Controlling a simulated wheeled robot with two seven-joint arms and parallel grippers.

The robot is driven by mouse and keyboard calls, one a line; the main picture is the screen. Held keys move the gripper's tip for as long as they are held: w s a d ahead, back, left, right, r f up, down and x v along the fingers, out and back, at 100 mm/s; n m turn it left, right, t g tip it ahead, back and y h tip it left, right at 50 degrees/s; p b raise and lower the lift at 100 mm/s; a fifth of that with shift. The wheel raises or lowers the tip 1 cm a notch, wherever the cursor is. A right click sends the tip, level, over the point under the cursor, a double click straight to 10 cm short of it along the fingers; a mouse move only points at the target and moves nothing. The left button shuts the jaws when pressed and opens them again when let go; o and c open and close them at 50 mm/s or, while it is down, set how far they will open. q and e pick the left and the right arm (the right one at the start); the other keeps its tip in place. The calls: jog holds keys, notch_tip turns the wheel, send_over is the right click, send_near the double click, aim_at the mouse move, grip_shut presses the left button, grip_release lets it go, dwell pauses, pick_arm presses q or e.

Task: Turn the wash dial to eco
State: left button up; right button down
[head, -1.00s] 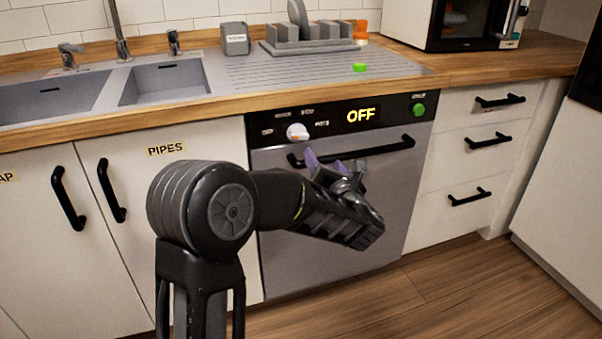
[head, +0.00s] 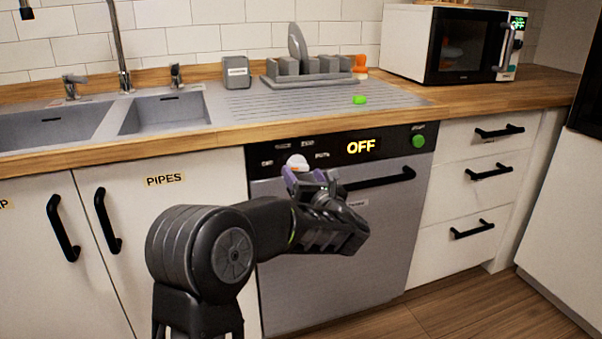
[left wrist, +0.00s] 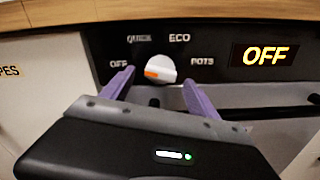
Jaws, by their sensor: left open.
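The wash dial (head: 297,162) is a white knob on the black panel of the dishwasher (head: 330,235). In the left wrist view the dial (left wrist: 160,69) has an orange mark on its left side, toward the OFF label (left wrist: 118,64). The QUICK label (left wrist: 139,38) and ECO label (left wrist: 179,38) are above it, and POTS (left wrist: 202,61) is to the right. The display (left wrist: 264,55) reads OFF. My left gripper (head: 305,177) is open, its purple fingers on either side of the dial in the wrist view; contact cannot be told. My right gripper is not in view.
The dishwasher's black handle (head: 380,179) runs just below the panel, close to my left gripper. A green button (head: 418,140) is at the panel's right end. The wooden counter edge (head: 230,135) overhangs above. A green item (head: 360,100) lies on the drainboard.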

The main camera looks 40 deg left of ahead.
aim_at(297, 163)
pick_arm(q)
jog(key=shift+x, duration=1.2)
jog(key=c, duration=1.4)
